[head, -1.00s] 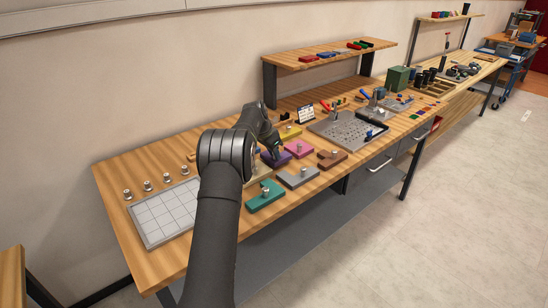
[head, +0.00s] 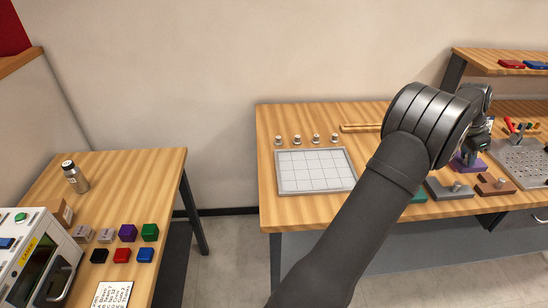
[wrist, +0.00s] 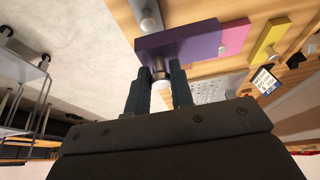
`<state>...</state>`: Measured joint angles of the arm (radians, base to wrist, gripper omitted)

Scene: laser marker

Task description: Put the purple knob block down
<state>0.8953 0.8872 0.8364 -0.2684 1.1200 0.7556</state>
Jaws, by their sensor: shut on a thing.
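The purple knob block (head: 468,163) is a flat purple slab with a pale round knob. My gripper (head: 478,146) is above it in the head view, partly hidden by my arm. In the wrist view, the fingers of my gripper (wrist: 160,88) are on both sides of the knob and shut on it, with the purple slab (wrist: 182,42) just beyond the fingertips. I cannot tell whether the block touches the bench or is slightly above it.
A grey knob block (head: 449,189), a brown one (head: 496,186) and a partly hidden teal one (head: 419,197) sit close by. A separate table (head: 165,172) holds cubes and a laser machine.

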